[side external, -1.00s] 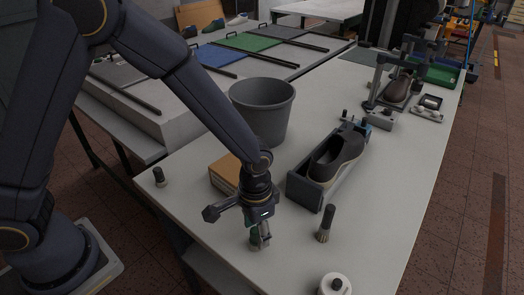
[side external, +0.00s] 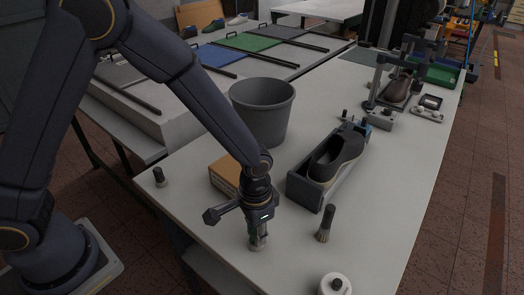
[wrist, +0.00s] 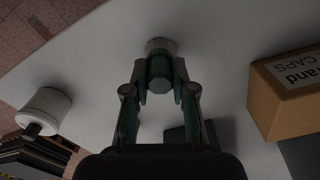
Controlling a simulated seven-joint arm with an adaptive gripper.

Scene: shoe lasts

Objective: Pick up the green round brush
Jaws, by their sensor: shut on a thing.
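The green round brush (wrist: 159,70) is upright between the fingers of my gripper in the wrist view, its dark green handle between the two fingertips and its pale end beyond them. My gripper (wrist: 159,85) is shut on it. In the side view my gripper (side external: 258,232) points down near the front of the white table, and the brush's lower end (side external: 259,244) shows below the fingers. The fingers hide most of the brush there. I cannot tell whether it touches the table.
A dark-handled brush (side external: 325,223) stands to the right. A cardboard box (side external: 224,174) and a grey bin (side external: 263,110) are behind my gripper. A shoe in a tray (side external: 334,160) lies behind right. A white round container (side external: 334,284) is at the front.

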